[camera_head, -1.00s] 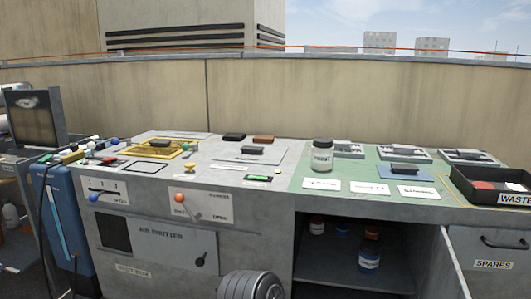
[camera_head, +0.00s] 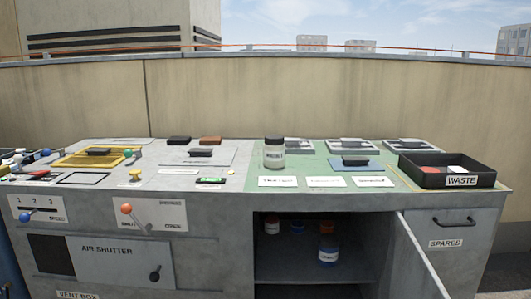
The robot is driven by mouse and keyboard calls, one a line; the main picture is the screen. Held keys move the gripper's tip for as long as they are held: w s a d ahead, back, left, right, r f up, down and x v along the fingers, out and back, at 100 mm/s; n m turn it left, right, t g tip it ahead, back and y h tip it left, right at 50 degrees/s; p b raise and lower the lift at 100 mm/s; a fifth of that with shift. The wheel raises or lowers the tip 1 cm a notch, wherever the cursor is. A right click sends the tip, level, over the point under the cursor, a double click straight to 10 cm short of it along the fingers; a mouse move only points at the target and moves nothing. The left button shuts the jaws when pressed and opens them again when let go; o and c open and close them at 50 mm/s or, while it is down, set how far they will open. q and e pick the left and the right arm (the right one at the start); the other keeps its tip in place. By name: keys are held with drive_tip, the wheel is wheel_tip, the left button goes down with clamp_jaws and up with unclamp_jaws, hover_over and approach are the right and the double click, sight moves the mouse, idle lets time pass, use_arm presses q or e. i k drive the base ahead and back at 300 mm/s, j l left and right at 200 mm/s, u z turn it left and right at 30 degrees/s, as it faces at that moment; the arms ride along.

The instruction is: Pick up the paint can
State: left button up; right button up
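A jar-like container (camera_head: 274,153) with a dark lid and a white label stands upright on the green mat of the bench; its lettering is too small to read surely. In the open cabinet below, a white can with a red top (camera_head: 272,225) and a blue can (camera_head: 297,227) stand towards the back. A larger blue container with a white label (camera_head: 328,252) stands nearer the front, with an orange-brown one (camera_head: 327,231) behind it. I cannot tell which of these is the paint can. Neither of my grippers is in view.
The cabinet door (camera_head: 428,262) stands open on the right side of the opening. A black WASTE tray (camera_head: 447,181) sits on the bench's right end. Label cards (camera_head: 325,182) and several grey fixtures (camera_head: 352,146) cover the mat. The cabinet shelf's (camera_head: 285,268) front left is clear.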

sight(274, 145)
drive_tip(key=z, duration=2.1)
drive_tip(key=k+j, duration=0.15)
drive_tip(key=j, duration=0.2)
drive_tip(key=k+j, duration=0.1)
drive_tip(key=j, duration=0.2)
drive_tip(key=k+j, duration=0.15)
drive_tip(key=j, duration=0.2)
drive_tip(key=k+j, duration=0.1)
drive_tip(key=j, duration=0.2)
drive_tip(key=k+j, duration=0.15)
drive_tip(key=j, duration=0.2)
